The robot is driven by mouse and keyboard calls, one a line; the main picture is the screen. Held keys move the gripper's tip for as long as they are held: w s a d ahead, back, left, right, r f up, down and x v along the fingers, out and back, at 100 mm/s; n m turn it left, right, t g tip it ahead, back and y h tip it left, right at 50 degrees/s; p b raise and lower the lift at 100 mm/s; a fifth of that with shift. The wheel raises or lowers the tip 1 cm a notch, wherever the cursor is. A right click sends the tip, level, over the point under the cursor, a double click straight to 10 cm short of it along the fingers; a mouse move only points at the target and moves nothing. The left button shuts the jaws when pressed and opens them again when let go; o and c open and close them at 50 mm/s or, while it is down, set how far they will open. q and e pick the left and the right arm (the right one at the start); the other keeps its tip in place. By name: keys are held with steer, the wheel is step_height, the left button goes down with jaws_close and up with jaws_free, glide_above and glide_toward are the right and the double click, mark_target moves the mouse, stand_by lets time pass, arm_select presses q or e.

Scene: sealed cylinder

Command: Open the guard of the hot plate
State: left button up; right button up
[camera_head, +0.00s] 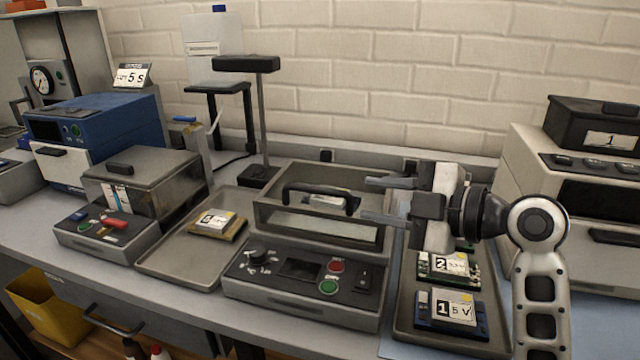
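The hot plate, as I take it, is the grey unit in the middle, with a front panel (300,285) bearing a knob, a dark display and red and green buttons. Its guard (325,228) is a metal frame with clear panes, and it looks down over the plate. A black bar handle (318,190) runs along the guard's top. A small labelled piece shows behind the handle. My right gripper (377,199) comes in from the right with its two fingers apart and empty. Its tips are just right of the handle; I see no clear contact. My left gripper is out of view.
A tray (400,335) with labelled boards lies right of the hot plate, below my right gripper. Another tray (165,265) with one board lies left. A lidded unit (145,175), a blue machine (105,130) and a black stand (262,120) stand left and behind.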

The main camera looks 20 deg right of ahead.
mark_target(331, 193)
steer(key=p+x, duration=0.1)
steer(key=x, duration=1)
steer(key=shift+p, duration=0.4)
jaws_close()
